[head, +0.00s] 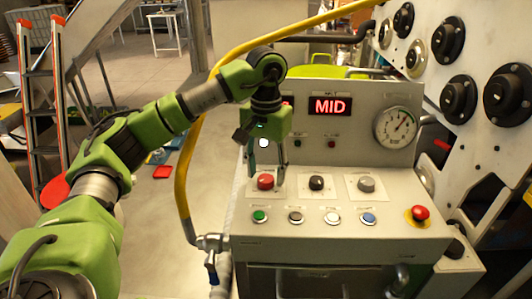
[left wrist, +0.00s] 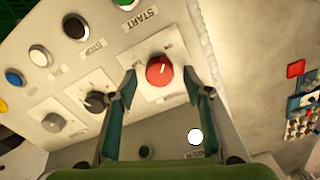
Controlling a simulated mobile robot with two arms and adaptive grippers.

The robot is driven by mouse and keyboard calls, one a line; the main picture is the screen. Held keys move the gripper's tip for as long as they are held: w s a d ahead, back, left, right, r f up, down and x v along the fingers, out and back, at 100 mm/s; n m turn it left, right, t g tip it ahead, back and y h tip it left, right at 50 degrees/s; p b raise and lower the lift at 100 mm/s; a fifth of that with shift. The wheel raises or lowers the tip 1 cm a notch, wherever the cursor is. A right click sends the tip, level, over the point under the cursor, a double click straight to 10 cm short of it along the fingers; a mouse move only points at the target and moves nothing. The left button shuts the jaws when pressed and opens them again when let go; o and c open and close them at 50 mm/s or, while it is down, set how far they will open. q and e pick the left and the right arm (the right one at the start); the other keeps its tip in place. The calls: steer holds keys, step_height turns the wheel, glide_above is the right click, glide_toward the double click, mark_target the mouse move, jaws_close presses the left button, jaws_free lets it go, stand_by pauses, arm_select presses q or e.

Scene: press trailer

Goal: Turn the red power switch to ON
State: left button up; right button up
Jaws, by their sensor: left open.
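The red power switch (head: 265,182) is a round knob on a white plate at the left of the sloping console panel. In the left wrist view the red switch (left wrist: 159,70) shows a short pale mark slanting up and right; the small lettering around it is too blurred to read surely. My left gripper (head: 268,174) points down over the switch, open. In the left wrist view my left gripper (left wrist: 160,82) has one finger on each side of the knob, with gaps visible. I cannot tell its exact height above the knob. My right gripper is not in view.
A black knob (head: 316,182) and a grey knob (head: 366,184) sit to the right. Push buttons, including a green one (head: 260,216), line the front. A red emergency button (head: 420,213) is at the right. The display (head: 329,106) reads MID. A yellow hose (head: 181,190) runs along the left.

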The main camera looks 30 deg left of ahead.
mark_target(266, 179)
arm_select(q)
step_height(266, 179, up, 11)
stand_by(0.4)
steer(key=shift+s+d, duration=0.1)
stand_by(0.5)
